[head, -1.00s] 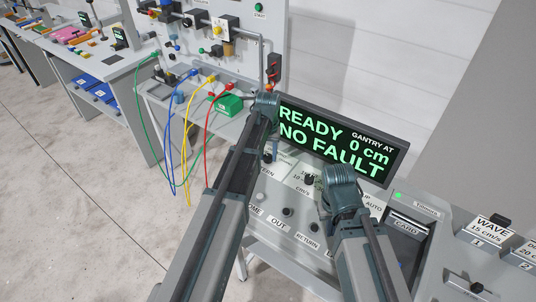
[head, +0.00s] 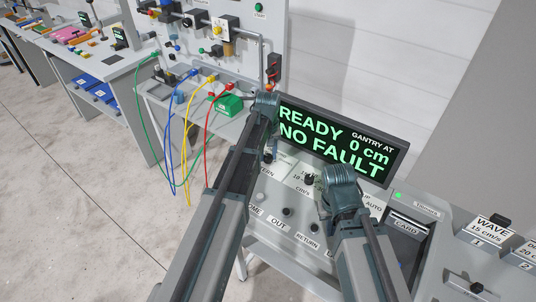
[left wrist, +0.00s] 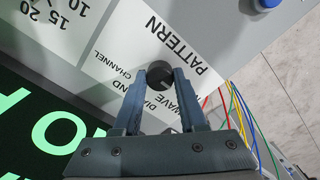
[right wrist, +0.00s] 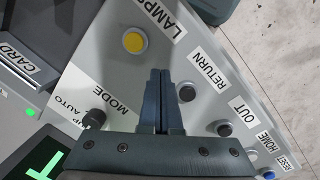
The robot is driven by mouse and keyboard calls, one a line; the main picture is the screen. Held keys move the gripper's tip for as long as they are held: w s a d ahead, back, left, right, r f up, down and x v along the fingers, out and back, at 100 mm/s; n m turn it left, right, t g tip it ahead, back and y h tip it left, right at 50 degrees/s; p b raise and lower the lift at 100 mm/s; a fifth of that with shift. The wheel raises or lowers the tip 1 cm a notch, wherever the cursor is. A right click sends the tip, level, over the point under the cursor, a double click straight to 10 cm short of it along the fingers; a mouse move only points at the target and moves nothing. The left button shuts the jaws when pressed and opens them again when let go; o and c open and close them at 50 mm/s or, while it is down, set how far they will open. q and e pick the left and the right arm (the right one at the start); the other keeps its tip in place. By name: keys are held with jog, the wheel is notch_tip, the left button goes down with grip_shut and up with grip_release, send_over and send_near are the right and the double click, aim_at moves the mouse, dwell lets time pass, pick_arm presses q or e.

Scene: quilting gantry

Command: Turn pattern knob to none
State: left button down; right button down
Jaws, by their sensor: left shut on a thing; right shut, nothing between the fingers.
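The round black pattern knob (left wrist: 160,74) sits on the white panel under the word PATTERN in the left wrist view. The labels DIAMOND, CHANNEL and WAVE show around it, partly covered by my fingers. I cannot make out a "none" label or where the knob points. My left gripper (left wrist: 161,80) is shut on the knob, one finger on each side. In the head view my left arm mostly covers this spot. My right gripper (right wrist: 160,75) is shut and empty above the panel, between the mode knob (right wrist: 95,118) and the RETURN button (right wrist: 187,92).
The display (head: 340,140) reads READY, NO FAULT, gantry at 0 cm. A speed knob (head: 309,179) stands between my arms. A yellow lamp button (right wrist: 134,41) and the OUT (right wrist: 225,129) and HOME (right wrist: 252,157) buttons are near my right gripper. Coloured cables (head: 186,150) hang at the left.

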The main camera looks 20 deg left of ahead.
pick_arm(q)
jog(key=shift+c, duration=2.3)
grip_release()
